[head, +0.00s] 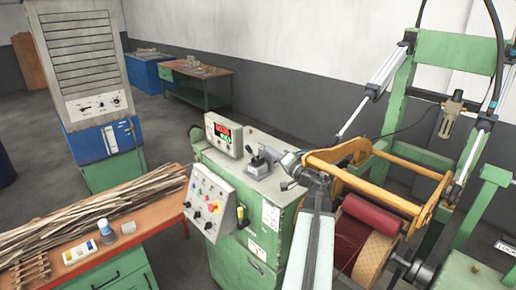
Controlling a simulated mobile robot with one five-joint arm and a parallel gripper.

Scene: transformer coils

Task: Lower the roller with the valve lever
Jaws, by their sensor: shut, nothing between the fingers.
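The valve lever (256,160) is a small dark handle on a grey block on top of the green control cabinet. My gripper (284,164) is shut and empty, close to the right of the lever. I cannot tell whether it touches the lever. The red roller (385,214) hangs in a yellow swing frame (402,169) at the right. Below it is a coil (372,258) with a red winding and a tan end. My arm partly hides the left of the roller and coil, so any gap between them is unclear.
A bench (150,215) with wooden strips stands at the left. Pneumatic cylinders (387,70) and a green machine frame rise at the right.

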